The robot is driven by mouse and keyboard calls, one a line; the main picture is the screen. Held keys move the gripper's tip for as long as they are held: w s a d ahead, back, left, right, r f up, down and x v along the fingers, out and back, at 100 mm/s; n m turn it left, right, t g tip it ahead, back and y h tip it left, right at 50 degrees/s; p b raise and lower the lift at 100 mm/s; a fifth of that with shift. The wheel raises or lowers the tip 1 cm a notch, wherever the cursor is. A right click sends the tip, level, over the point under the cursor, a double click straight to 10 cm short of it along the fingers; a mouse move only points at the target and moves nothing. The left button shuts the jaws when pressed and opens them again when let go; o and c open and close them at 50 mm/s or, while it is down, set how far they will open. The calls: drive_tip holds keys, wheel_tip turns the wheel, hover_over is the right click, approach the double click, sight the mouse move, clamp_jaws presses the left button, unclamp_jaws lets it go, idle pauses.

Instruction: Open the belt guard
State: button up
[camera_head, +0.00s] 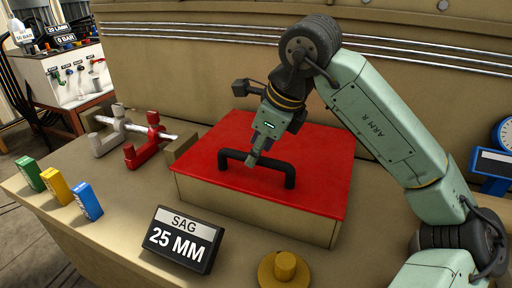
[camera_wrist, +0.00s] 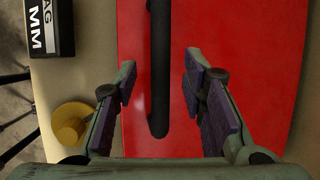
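The belt guard (camera_head: 312,178) is a box with a red top and tan sides, lying closed on the bench. A black bar handle (camera_head: 277,167) stands on its top. My gripper (camera_head: 254,158) is over the handle's middle-left part, pointing down. In the wrist view my gripper (camera_wrist: 160,80) is open, with one finger on each side of the handle (camera_wrist: 158,45). Gaps show between the fingers and the bar there. I cannot tell how far above the bar the fingertips are. The red top (camera_wrist: 230,22) fills much of the wrist view.
A "SAG 25 MM" display (camera_head: 178,240) and a yellow knob (camera_head: 285,268) stand in front of the guard. Green, yellow and blue blocks (camera_head: 57,187) stand at the left edge. Red and white clamps on a rod (camera_head: 140,135) are left of the guard. A blue gauge (camera_head: 497,165) stands right.

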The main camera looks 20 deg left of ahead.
drive_tip(key=shift+x, duration=1)
drive_tip(key=shift+c, duration=0.2)
clamp_jaws()
